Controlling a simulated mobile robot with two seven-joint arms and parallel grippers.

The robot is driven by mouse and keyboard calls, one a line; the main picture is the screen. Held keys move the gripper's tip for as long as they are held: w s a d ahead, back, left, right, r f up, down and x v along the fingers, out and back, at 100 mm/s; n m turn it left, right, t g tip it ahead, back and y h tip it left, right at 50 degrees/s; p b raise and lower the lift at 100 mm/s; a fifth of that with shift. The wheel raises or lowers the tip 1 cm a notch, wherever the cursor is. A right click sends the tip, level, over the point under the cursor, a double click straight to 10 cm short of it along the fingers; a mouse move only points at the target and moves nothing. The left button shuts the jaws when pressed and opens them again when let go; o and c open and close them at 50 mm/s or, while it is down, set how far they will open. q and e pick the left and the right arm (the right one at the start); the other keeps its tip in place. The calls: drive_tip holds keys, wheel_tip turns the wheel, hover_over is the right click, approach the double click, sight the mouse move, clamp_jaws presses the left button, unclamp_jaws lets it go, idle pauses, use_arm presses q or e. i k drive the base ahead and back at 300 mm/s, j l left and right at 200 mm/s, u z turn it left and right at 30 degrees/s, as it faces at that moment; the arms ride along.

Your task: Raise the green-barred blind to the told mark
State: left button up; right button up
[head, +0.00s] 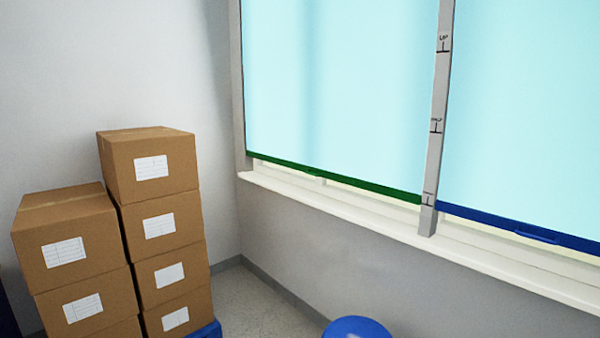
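The green-barred blind (335,85) is a pale cyan sheet over the left window. Its green bottom bar (370,187) hangs just above the window sill, close to the lowest mark on the post. A small green pull tab (316,175) shows under the bar. The grey post (436,130) at its right carries several marks: one at the top that seems to read UP (443,43), one in the middle (436,126) and one low (429,198). The lower lettering is too small to read surely. Neither gripper is in view.
A blue-barred blind (525,100) hangs right of the post, its blue bar (530,231) low too. The white sill (340,208) runs below both. Stacked cardboard boxes (155,215) stand at the left. A round blue object (357,328) is at the bottom edge. Some floor (255,305) is clear.

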sight(361, 119)
drive_tip(key=i+j, duration=0.25)
drive_tip(key=i, duration=0.2)
drive_tip(key=i+j+u, duration=0.1)
drive_tip(key=i+j, duration=0.15)
drive_tip(key=i, duration=0.15)
drive_tip(key=i+j, duration=0.2)
drive_tip(key=i, duration=0.25)
drive_tip(key=i+j+u, duration=0.1)
drive_tip(key=i, duration=0.3)
drive_tip(key=i+j, duration=0.25)
drive_tip(key=i, duration=0.2)
drive_tip(key=u, duration=0.05)
